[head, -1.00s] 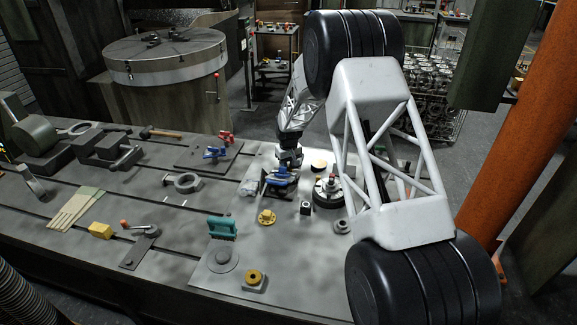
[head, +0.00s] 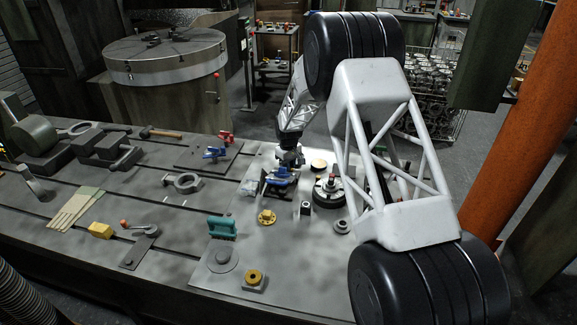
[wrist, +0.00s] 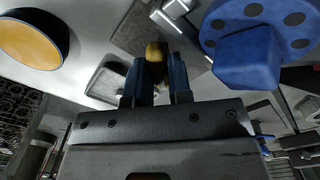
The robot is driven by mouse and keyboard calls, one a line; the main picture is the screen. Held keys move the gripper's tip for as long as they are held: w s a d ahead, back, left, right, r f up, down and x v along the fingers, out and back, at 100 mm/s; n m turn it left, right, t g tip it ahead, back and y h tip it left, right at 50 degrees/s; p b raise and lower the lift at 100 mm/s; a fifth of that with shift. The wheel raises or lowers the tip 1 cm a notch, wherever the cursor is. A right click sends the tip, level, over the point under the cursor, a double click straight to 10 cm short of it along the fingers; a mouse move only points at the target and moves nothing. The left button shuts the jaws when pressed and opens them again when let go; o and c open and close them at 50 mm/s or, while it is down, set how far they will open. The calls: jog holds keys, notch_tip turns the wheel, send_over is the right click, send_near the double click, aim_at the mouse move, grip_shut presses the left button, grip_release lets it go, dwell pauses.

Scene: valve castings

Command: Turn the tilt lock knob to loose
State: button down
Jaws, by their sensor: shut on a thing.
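My gripper (wrist: 158,68) has two dark blue fingers closed on a small brass-coloured knob (wrist: 155,50) in the wrist view. Only the knob's near end shows between the fingers, so its turn position cannot be read. A blue fixture (wrist: 248,55), with a round holed flange and a block, lies just right of the fingers. In the head view my gripper (head: 289,160) is low over the bench at the blue fixture (head: 281,177); the knob cannot be made out there.
A yellow-topped dark disc (wrist: 33,40) lies left in the wrist view. In the head view a dark round fixture (head: 328,192) stands close right of the blue one. A yellow flanged part (head: 266,217) and a teal handled block (head: 222,228) are nearer.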

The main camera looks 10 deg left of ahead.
jog(key=n, duration=0.5)
dwell(0.5)
jog(key=c, duration=1.3)
grip_release()
jog(key=shift+r, duration=0.2)
jog(key=shift+r, duration=3.75)
